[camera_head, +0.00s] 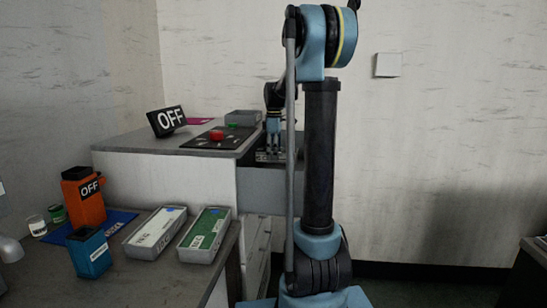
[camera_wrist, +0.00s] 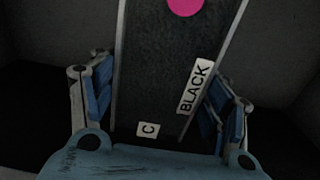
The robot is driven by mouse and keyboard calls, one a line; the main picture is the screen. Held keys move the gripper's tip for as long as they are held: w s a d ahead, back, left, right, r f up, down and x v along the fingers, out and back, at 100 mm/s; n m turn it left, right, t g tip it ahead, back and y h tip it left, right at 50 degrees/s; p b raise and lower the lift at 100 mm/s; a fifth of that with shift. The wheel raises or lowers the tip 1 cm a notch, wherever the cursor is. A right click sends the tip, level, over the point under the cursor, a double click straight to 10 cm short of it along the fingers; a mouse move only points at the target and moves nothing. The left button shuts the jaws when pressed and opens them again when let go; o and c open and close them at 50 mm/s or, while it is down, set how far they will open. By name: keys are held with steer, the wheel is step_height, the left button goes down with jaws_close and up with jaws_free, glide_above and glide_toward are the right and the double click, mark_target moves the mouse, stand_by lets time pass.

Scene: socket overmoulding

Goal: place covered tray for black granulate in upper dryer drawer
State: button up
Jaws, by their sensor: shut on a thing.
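The covered tray (camera_wrist: 165,60) fills the middle of the wrist view. Its dark lid has labels "BLACK" and "C" and a pink dot. My gripper (camera_wrist: 158,95) has its blue fingers on both long sides of the tray and is shut on it. In the head view my gripper (camera_head: 273,146) points down at the right end of the dryer cabinet (camera_head: 165,182), over an open upper drawer (camera_head: 262,188). The tray is mostly hidden there by the drawer and my arm. Grey walls surround the tray in the wrist view; I cannot tell whether it touches the drawer floor.
The cabinet top carries an OFF sign (camera_head: 166,121), a control panel with a red button (camera_head: 216,135) and a grey tray (camera_head: 243,117). The front table holds two labelled trays (camera_head: 155,233) (camera_head: 204,235), an orange container (camera_head: 84,200) and a blue container (camera_head: 89,252).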

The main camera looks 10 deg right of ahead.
steer(key=shift+f, duration=0.6)
steer(key=shift+f, duration=0.6)
steer(key=o, duration=1.4)
steer(key=shift+o, duration=0.2)
step_height(320, 180, up, 13)
steer(key=shift+r, duration=0.15)
steer(key=shift+s, duration=0.1)
